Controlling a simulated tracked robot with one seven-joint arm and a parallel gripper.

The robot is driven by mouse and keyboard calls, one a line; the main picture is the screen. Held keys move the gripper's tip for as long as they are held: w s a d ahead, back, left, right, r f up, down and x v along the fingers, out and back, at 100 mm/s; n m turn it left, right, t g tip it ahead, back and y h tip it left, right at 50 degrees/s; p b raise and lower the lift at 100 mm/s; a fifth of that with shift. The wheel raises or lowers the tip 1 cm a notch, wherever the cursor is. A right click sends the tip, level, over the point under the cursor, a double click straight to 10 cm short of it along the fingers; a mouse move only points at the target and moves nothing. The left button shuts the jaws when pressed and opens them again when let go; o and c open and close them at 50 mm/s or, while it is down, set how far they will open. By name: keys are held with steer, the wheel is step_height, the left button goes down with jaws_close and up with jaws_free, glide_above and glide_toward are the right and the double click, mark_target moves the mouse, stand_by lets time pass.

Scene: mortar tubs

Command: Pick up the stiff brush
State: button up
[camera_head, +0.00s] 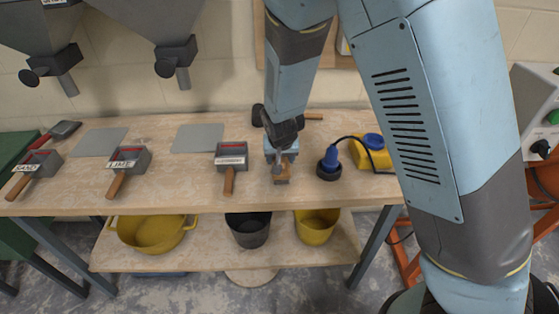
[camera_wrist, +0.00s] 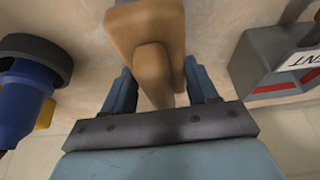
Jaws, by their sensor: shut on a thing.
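The stiff brush (camera_head: 281,179) has a brown wooden body and is at the front middle of the wooden bench. In the wrist view its wooden block and rounded grip (camera_wrist: 150,38) fill the top middle. My gripper (camera_head: 280,160) comes down on it from above. In the wrist view the two blue fingers of my gripper (camera_wrist: 161,86) stand on either side of the grip and are shut on it. The bristles are hidden. I cannot tell whether the brush touches the bench.
Close left is a grey box scoop (camera_head: 231,157); close right is a blue-and-black tool (camera_head: 329,163) with a cord to a yellow unit (camera_head: 372,152). The lime scoop (camera_head: 129,163), sand scoop (camera_head: 38,165) and grey plates (camera_head: 198,138) lie left. Tubs (camera_head: 152,232) stand on the shelf below.

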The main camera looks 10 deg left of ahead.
step_height(320, 180, up, 3)
steer(key=shift+r, duration=0.1)
steer(key=s+d+r, duration=0.7)
steer(key=s+r, duration=0.2)
steer(key=s, duration=0.3)
steer(key=shift+d+r, duration=0.15)
steer(key=shift+r, duration=0.15)
stand_by(0.4)
stand_by(0.4)
